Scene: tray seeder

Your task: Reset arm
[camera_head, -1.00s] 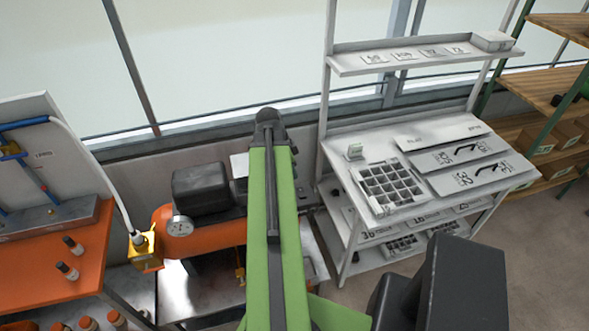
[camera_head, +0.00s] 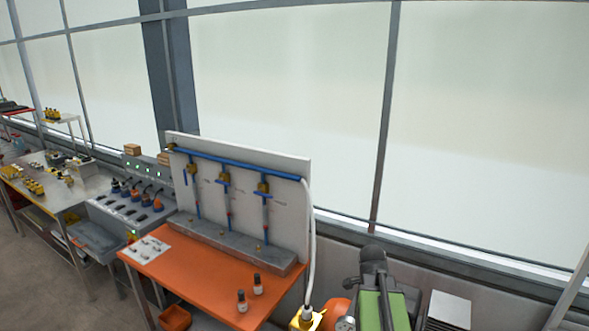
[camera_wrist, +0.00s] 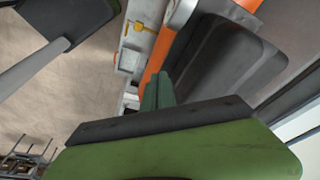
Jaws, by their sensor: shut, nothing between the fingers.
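My gripper (camera_wrist: 157,92) shows in the wrist view as two narrow green fingers pressed together, with nothing between them. It points toward an orange machine with a dark housing (camera_wrist: 220,62), apparently the compressor; I cannot tell how far away that is. In the head view my green arm stands upright at the bottom, right of centre, with a dark joint on top. My gripper cannot be made out in the head view.
An orange table (camera_head: 205,280) left of my arm carries a panel with blue pipes (camera_head: 250,190) and two small bottles (camera_head: 241,301). A white hose hangs to a yellow fitting (camera_head: 306,320). Grey benches with parts stand farther left. Windows line the back; open floor (camera_wrist: 60,95) shows in the wrist view.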

